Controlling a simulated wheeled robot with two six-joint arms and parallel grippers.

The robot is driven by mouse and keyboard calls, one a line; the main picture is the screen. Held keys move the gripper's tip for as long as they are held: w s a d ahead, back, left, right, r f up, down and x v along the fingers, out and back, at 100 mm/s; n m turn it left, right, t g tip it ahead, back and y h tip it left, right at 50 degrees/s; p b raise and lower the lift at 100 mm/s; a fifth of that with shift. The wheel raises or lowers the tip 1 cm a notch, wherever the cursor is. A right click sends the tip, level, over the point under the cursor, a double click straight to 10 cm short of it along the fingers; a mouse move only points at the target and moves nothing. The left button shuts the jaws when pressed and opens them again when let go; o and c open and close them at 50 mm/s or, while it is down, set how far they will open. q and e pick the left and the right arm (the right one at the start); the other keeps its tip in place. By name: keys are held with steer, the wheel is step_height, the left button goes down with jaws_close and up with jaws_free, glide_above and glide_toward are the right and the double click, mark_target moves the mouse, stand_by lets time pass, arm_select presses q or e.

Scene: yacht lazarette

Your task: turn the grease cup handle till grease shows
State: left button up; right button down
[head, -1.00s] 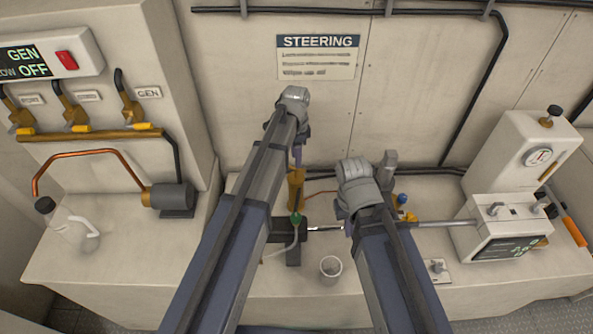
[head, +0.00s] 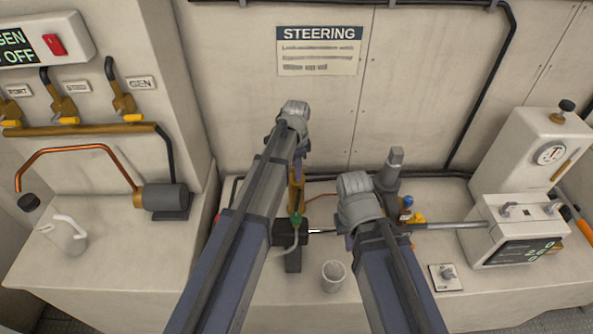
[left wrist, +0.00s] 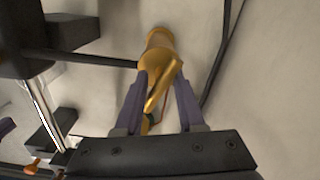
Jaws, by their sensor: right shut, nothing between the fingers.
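The brass grease cup (left wrist: 158,40) and its slanted brass handle (left wrist: 158,88) show in the left wrist view. The two purple fingers of my left gripper (left wrist: 162,80) stand on either side of the handle. I cannot tell whether they press on it. In the head view a yellow-brass part (head: 296,190) shows beside my left arm, above a green fitting (head: 296,219) and a black block (head: 290,236). I cannot make out any grease.
A metal rod (head: 445,226) runs right to a white display box (head: 515,228). A small cup (head: 333,275) stands on the white bench in front. A clear jug (head: 66,235) stands at left. A dark grey post (head: 392,172) rises behind my right gripper.

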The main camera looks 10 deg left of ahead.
arm_select(q)
jaws_close()
stand_by(0.3)
steer(key=n, duration=0.3)
steer(key=shift+n, duration=0.4)
steer(key=shift+o, duration=0.8)
jaws_free()
steer(key=shift+r, duration=0.15)
